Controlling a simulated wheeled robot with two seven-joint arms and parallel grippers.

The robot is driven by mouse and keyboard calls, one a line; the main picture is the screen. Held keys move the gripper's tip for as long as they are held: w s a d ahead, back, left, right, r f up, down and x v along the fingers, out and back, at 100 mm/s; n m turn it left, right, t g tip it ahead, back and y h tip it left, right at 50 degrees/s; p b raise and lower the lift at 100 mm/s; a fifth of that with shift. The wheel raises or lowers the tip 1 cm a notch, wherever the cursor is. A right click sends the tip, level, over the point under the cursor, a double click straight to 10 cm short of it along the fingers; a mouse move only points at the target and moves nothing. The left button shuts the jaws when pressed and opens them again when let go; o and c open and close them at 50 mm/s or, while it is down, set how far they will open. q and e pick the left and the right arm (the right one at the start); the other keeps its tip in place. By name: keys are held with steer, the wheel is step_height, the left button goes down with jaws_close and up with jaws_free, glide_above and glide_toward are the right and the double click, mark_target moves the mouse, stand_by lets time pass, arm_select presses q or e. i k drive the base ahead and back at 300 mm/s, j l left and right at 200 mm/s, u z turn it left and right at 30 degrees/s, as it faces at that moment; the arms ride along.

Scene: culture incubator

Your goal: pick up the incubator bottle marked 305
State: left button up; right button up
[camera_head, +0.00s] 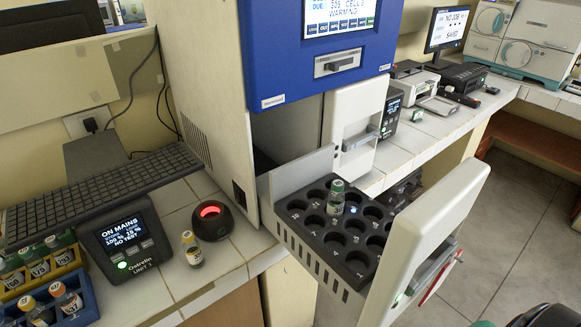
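One bottle (337,197) with a pale green cap and white label stands upright in a hole of the black numbered rack (283,207). The number on its label is too small to read for certain. The rack sits in the pulled-out drawer of the blue and white incubator (215,60), whose screen (338,14) appears to read "due 305 cells warming". The other rack holes I can see look empty. Neither of my grippers shows in the head view, and nothing holds the bottle.
The tall white drawer front (440,225) stands at the rack's right side. A small yellow-capped bottle (192,250) stands on the tiled counter beside a round red-lit device (211,218). Several bottles fill a yellow rack (68,257) and a blue rack (84,302). A display unit (128,245) stands beside them.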

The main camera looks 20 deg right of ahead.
mark_target(336, 197)
steer(key=k+l, duration=0.1)
steer(key=l, duration=0.25)
steer(key=k+l, duration=0.1)
steer(key=l, duration=0.25)
steer(key=k+l, duration=0.1)
steer(key=l, duration=0.2)
steer(key=k+l, duration=0.1)
steer(key=l, duration=0.25)
steer(key=z, duration=0.05)
